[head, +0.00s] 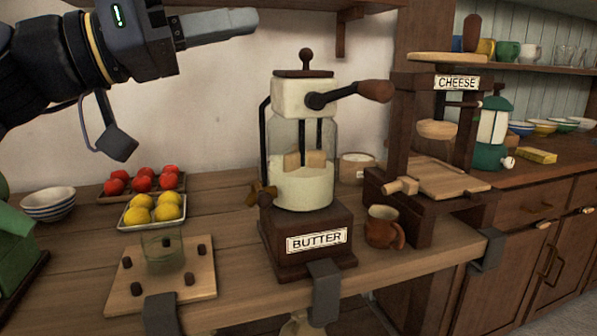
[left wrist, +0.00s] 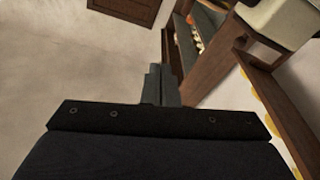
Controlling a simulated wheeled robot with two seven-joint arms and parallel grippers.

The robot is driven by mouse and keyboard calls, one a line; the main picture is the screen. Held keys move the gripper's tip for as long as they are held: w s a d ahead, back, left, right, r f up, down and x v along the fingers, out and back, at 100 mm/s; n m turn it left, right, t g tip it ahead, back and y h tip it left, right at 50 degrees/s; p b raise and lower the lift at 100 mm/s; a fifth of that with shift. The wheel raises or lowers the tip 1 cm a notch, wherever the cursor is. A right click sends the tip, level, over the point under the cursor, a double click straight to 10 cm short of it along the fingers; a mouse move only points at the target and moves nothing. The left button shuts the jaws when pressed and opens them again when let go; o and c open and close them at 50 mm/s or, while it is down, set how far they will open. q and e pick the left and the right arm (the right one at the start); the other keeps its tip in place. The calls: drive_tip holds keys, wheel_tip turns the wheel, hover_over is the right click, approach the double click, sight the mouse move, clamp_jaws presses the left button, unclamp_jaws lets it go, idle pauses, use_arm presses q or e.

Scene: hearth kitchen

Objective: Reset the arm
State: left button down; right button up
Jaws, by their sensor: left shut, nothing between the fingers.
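My left arm comes in from the upper left in the head view. Its gripper (head: 216,27) is raised above the counter and points right, with its fingers together and nothing between them. It is left of and higher than the butter churn (head: 300,150), apart from everything. In the left wrist view the closed fingers (left wrist: 161,84) show past the dark gripper body, over a pale blurred background. My right gripper does not show.
A green object (head: 15,245) stands at far left.

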use_arm(q)
drive_tip(key=a+f+n+t+y, duration=0.1)
drive_tip(key=a+f+n+y, duration=0.25)
drive_tip(key=f, duration=0.85)
drive_tip(key=a+f+n+y, duration=0.25)
drive_tip(key=f+y, duration=0.25)
drive_tip(key=f, duration=0.7)
drive_tip(key=s+a+f+n+g+y, duration=0.1)
drive_tip(key=s+a+f+n+y, duration=0.2)
drive_tip(key=f, duration=0.7)
drive_tip(key=s+a+f+n+g+y, duration=0.1)
drive_tip(key=s+a+f, duration=0.1)
drive_tip(key=s+f, duration=0.6)
drive_tip(key=s+a+f+n+g+y, duration=0.1)
drive_tip(key=s+a+f+n+y, duration=0.15)
drive_tip(key=f, duration=0.95)
wheel_tip(320, 180, up, 35)
drive_tip(key=p, duration=3.4)
drive_tip(key=shift+w+a+f+m, duration=0.15)
drive_tip(key=shift+w+m, duration=0.05)
drive_tip(key=shift+m, duration=0.15)
